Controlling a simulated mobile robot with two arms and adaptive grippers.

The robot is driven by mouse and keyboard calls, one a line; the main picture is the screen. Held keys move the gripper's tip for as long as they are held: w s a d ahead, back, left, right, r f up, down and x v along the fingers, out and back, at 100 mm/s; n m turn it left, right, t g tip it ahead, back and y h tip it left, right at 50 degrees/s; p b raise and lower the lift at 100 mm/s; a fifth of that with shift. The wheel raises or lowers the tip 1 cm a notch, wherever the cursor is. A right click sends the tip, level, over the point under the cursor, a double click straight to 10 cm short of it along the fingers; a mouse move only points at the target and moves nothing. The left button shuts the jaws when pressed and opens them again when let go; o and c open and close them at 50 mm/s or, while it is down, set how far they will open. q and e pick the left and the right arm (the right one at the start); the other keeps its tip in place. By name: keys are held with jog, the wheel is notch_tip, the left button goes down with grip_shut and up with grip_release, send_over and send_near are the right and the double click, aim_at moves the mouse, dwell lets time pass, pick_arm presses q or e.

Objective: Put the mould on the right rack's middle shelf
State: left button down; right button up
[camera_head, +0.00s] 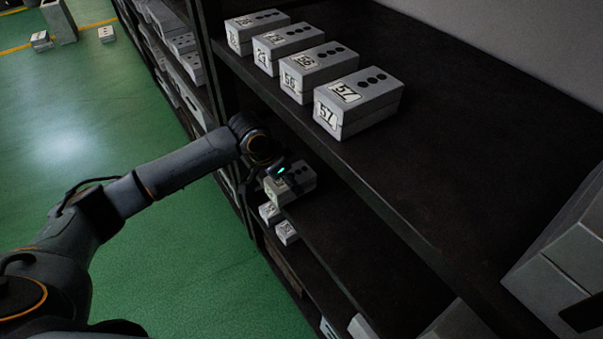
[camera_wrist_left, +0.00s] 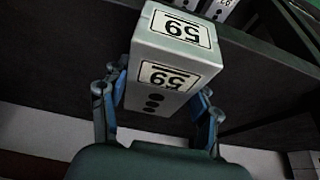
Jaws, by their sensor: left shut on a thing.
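The mould (camera_wrist_left: 170,62) is a light grey block with black holes and two white number labels, upside down in the left wrist view. My left gripper (camera_wrist_left: 158,110) is shut on it, with blue-grey fingers on both sides. In the head view the mould (camera_head: 296,180) is at the front left of the shelf below the top one (camera_head: 355,235), partly covered by my left gripper (camera_head: 282,178). I cannot tell whether the mould touches this shelf. My right gripper is not in view.
Numbered moulds stand in a row on the dark top shelf (camera_head: 470,130), including one marked 57 (camera_head: 372,95). Two smaller-looking moulds (camera_head: 287,232) show below the held one. Large grey blocks (camera_head: 565,260) are at the right. Another loaded rack (camera_head: 170,50) stands behind. Green floor is open at left.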

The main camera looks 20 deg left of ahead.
aim_at(301, 171)
pick_arm(q)
jog(key=w+d, duration=0.2)
jog(key=w, duration=0.1)
jog(key=shift+w+d+r, duration=0.1)
jog(key=shift+d+r, duration=0.1)
jog(key=shift+d, duration=0.05)
jog(key=shift+f+p, duration=0.2)
jog(key=shift+p, duration=0.1)
jog(key=shift+a+f, duration=0.1)
jog(key=shift+f, duration=0.1)
jog(key=shift+c, duration=1.7)
grip_release()
jog(key=shift+f, duration=0.15)
jog(key=shift+r, duration=0.25)
jog(key=s+a+b, duration=0.1)
jog(key=s+a, duration=0.6)
jog(key=s, duration=0.3)
jog(key=shift+a+r, duration=0.25)
jog(key=shift+r, duration=0.2)
